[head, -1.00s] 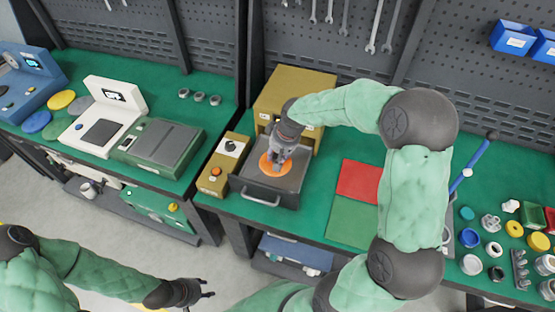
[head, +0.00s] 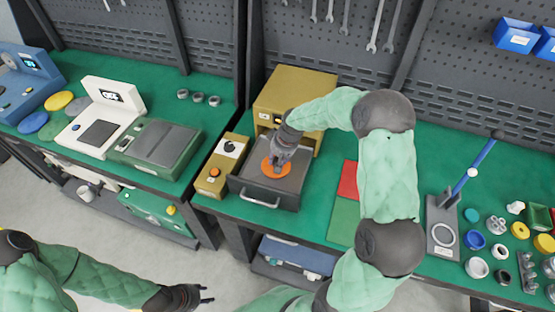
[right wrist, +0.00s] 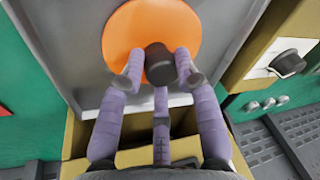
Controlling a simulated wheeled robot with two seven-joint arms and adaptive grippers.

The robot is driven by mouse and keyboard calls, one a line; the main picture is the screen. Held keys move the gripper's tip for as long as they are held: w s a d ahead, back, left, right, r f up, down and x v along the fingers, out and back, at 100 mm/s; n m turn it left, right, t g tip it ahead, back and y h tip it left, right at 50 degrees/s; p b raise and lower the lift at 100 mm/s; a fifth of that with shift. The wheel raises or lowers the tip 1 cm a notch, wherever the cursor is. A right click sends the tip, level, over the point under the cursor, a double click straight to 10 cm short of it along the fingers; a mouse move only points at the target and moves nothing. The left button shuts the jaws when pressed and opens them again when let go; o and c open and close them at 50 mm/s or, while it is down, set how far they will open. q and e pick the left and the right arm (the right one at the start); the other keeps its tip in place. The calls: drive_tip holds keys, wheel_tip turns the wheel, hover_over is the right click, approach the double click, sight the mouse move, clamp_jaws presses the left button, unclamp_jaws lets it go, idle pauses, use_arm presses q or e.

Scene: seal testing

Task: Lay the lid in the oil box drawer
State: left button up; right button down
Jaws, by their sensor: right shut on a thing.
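The lid (head: 267,170) is an orange disc with a dark central knob. It is in the open drawer (head: 242,188) of the ochre oil box (head: 292,92), over the drawer's grey floor. I cannot tell whether it touches the floor. In the right wrist view the lid (right wrist: 125,35) lies flat below my right gripper (right wrist: 160,70), whose fingers are shut around the knob. In the head view my right gripper (head: 279,158) covers part of the lid. My left gripper (head: 207,295) is open and empty in front of the benches, away from the drawer.
An ochre control box (head: 222,165) with an orange button stands just left of the drawer. Red (head: 348,180) and green mats lie to its right. A stand with a blue lever (head: 473,168) and several small parts occupy the right bench.

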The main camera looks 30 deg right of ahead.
drive_tip(key=shift+f, duration=0.1)
drive_tip(key=c, duration=0.9)
unclamp_jaws()
drive_tip(key=shift+r, duration=0.2)
drive_tip(key=p+v, duration=0.3)
drive_tip(key=v, duration=0.9)
